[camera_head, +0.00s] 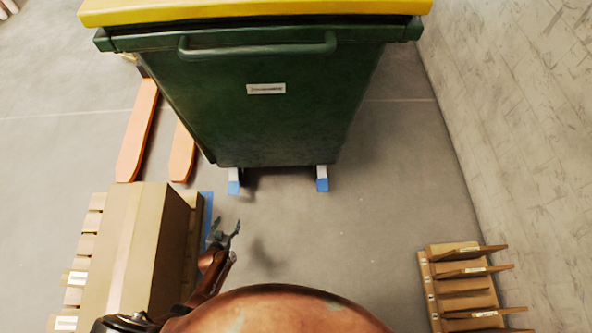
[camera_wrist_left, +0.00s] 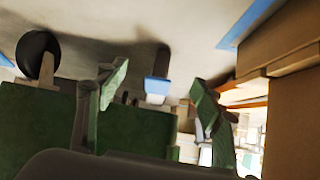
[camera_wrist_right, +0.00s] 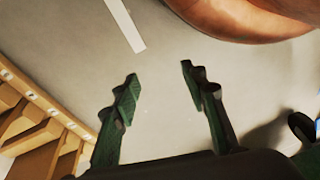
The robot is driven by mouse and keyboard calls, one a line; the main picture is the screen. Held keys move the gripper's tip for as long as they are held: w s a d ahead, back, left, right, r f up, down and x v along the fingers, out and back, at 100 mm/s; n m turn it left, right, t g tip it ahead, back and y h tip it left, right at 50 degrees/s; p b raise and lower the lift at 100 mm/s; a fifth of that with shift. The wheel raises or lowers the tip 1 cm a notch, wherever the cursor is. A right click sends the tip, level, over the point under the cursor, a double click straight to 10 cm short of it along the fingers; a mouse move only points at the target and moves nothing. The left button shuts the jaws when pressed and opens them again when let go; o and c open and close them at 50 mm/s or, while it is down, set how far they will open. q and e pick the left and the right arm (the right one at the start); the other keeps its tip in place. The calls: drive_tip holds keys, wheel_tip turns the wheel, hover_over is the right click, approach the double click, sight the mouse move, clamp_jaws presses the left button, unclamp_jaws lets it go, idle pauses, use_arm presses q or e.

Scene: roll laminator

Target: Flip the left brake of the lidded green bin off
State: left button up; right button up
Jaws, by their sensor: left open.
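The lidded green bin (camera_head: 280,105) stands ahead with its yellow lid (camera_head: 250,11) shut. Its left brake (camera_head: 233,182), a small blue-tipped white pedal, sticks out under the bin's lower left front. The right brake (camera_head: 321,180) is a matching pedal at the lower right. My left gripper (camera_head: 223,234) is open and empty, low in front of the left brake and apart from it. In the left wrist view the left brake (camera_wrist_left: 157,87) shows between the open fingers (camera_wrist_left: 160,76), farther off. The pedal's tilt is hard to tell. My right gripper (camera_wrist_right: 159,79) is open and empty over bare floor.
A large cardboard box (camera_head: 140,250) on a pallet stands close to the left of my left arm. Orange forks (camera_head: 137,130) lie left of the bin. A wooden rack (camera_head: 462,285) and a wall (camera_head: 515,130) are at the right. The floor before the bin is clear.

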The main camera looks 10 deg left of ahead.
sight(233, 184)
drive_tip(key=w+a+r+b, duration=0.2)
drive_tip(key=w+r+b, duration=0.1)
drive_tip(key=r+b, duration=0.3)
use_arm(q)
drive_tip(key=w+a+b, duration=0.1)
drive_tip(key=w, duration=0.5)
drive_tip(key=w+a+f+n+t+y+b, duration=0.1)
drive_tip(key=w, duration=0.5)
drive_tip(key=w+a+f+t+b, duration=0.1)
drive_tip(key=w+a, duration=0.1)
drive_tip(key=w, duration=0.5)
drive_tip(key=shift+f+n+y+b, duration=0.1)
drive_tip(key=shift+n+y+b, duration=0.2)
drive_tip(key=shift+y+b, duration=0.1)
drive_tip(key=shift+w+a+f+b, duration=0.15)
drive_tip(key=shift+w+b, duration=0.25)
drive_tip(key=shift+w, duration=0.45)
use_arm(e)
drive_tip(key=w+a+f+t+y, duration=0.1)
drive_tip(key=w+a+f+t, duration=0.1)
drive_tip(key=w+f+t, duration=0.2)
drive_tip(key=shift+w+a+f+y, duration=0.3)
drive_tip(key=shift+w+f, duration=0.25)
drive_tip(key=shift+f, duration=0.8)
use_arm(q)
drive_tip(key=shift+c, duration=0.7)
clamp_jaws()
